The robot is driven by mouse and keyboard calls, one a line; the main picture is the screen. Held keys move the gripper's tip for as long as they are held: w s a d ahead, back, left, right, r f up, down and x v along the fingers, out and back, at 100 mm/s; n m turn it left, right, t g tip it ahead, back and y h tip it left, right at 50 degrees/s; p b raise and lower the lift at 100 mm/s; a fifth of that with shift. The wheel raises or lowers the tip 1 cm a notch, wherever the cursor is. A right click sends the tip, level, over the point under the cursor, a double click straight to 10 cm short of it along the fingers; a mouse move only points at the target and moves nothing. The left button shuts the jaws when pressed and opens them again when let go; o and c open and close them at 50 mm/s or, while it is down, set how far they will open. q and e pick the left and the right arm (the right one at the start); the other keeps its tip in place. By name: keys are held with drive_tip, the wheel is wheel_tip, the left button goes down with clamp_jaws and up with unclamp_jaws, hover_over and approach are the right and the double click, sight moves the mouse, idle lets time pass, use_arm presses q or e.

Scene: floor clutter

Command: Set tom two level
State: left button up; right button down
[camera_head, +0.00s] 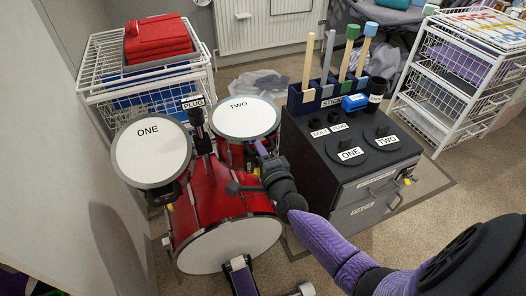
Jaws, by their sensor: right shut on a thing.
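Tom two (246,117) is a red drum with a white head marked TWO, above the right side of the red bass drum (209,196). Its head looks tilted toward me; I cannot tell exactly how far from level. Tom one (151,148), marked ONE, is at the left and looks more steeply tilted. My right gripper (262,160) reaches in from the lower right to tom two's front right side. It is shut at the tom's edge, with the exact grip point hidden by its dark wrist. My left gripper is not in view.
A black case (345,165) at the right carries pads marked ONE and TWO and a holder with several upright sticks (330,55). White wire racks (150,75) stand at the back left and right. A grey wall (80,130) is close at the left.

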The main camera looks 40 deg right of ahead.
drive_tip(key=shift+r, duration=0.15)
drive_tip(key=c, duration=0.7)
unclamp_jaws()
drive_tip(key=shift+w, duration=0.1)
drive_tip(key=shift+o, duration=0.2)
drive_tip(key=p+v, duration=0.3)
drive_tip(key=v, duration=0.7)
